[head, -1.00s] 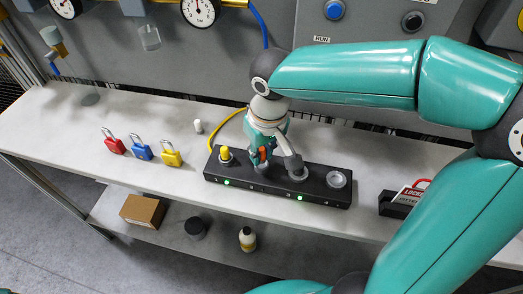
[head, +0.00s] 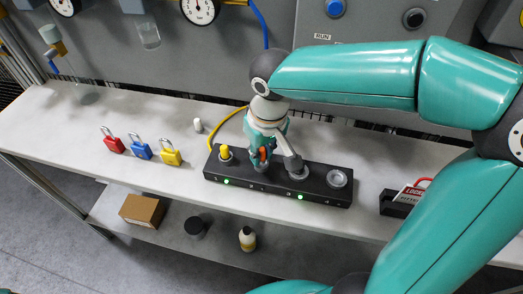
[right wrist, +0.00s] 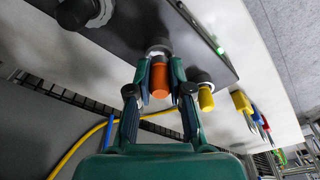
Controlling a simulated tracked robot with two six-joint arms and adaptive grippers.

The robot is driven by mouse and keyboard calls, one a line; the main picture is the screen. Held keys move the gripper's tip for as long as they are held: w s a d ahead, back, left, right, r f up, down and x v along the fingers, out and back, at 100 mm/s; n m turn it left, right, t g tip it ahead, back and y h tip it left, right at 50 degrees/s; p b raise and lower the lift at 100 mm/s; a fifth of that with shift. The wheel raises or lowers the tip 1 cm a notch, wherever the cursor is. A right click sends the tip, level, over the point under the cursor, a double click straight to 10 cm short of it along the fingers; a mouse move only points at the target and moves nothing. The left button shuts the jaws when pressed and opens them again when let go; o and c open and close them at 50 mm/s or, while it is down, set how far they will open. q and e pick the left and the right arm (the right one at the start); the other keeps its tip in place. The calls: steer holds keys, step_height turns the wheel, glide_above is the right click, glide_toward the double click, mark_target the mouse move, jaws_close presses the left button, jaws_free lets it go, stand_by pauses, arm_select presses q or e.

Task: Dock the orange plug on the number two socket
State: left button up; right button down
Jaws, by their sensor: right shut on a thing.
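My right gripper (head: 260,161) is over the black socket block (head: 321,191), at the second socket position from the left. It is shut on the orange plug (head: 265,152), which is partly hidden by the fingers. In the right wrist view the orange plug (right wrist: 159,78) is between the fingers, in line with a round grey socket (right wrist: 157,47). Whether the plug is fully seated in it I cannot tell. My left gripper is not in view.
A yellow plug (head: 225,152) stands in the leftmost socket. Two grey sockets lie to the right, and two green lights show on the block's front. Red, blue and yellow padlocks (head: 140,148) stand on the bench to the left. A lockout sign holder (head: 396,205) is at right.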

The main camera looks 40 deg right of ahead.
steer(key=shift+f+b, duration=0.4)
steer(key=shift+f, duration=0.2)
steer(key=c, duration=1.3)
jaws_free()
steer(key=shift+c, duration=0.2)
steer(key=shift+r, duration=0.15)
step_height(320, 180, up, 11)
steer(key=s+p, duration=0.1)
steer(key=p, duration=0.7)
steer(key=shift+s+p, duration=0.3)
steer(key=shift+p, duration=0.05)
